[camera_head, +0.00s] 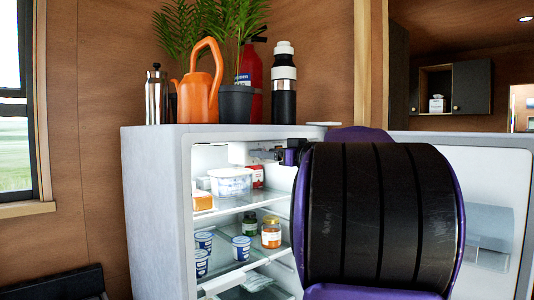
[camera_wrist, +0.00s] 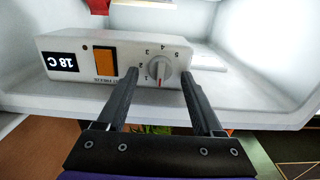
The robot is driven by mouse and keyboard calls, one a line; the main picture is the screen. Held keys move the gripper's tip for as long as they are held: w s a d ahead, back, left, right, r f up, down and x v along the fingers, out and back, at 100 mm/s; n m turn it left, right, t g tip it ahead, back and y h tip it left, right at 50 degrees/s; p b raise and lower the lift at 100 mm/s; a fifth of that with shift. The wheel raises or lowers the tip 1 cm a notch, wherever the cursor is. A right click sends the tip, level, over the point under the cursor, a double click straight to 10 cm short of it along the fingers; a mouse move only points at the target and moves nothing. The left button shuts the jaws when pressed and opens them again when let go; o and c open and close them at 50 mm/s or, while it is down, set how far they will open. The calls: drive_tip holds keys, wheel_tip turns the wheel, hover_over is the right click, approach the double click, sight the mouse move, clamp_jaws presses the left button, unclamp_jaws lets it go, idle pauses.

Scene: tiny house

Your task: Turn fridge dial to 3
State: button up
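The dial (camera_wrist: 159,69) is a round light-grey knob with a raised ridge. It sits on a white control box (camera_wrist: 75,45), with the numbers 1 to 5 curving around it. A small red mark shows at the ridge's lower end in the wrist view, clear of the 3; its exact setting is hard to read. My gripper (camera_wrist: 158,75) is open, its dark fingers on either side of the dial with visible gaps. In the head view my gripper (camera_head: 264,154) reaches into the top of the open fridge (camera_head: 155,200); the dial cannot be made out there.
The box has an orange switch (camera_wrist: 104,61) and an "18 C" display (camera_wrist: 61,62), seen inverted. The open fridge door (camera_head: 505,185) is at right. An orange watering can (camera_head: 198,95) and bottles stand on top.

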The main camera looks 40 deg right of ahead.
clamp_jaws()
drive_tip(key=shift+m+b, duration=0.3)
drive_tip(key=shift+b, duration=0.1)
drive_tip(key=shift+d+f+m+p, duration=0.15)
drive_tip(key=shift+m+p, duration=0.15)
drive_tip(key=shift+m, duration=4.05)
drive_tip(key=shift+f+m+p, duration=0.1)
drive_tip(key=shift+m+p, duration=0.25)
drive_tip(key=shift+m, duration=3.95)
drive_tip(key=shift+d+f+m+p, duration=0.15)
drive_tip(key=shift+m+p, duration=0.15)
drive_tip(key=shift+m, duration=4.05)
drive_tip(key=shift+a, duration=0.1)
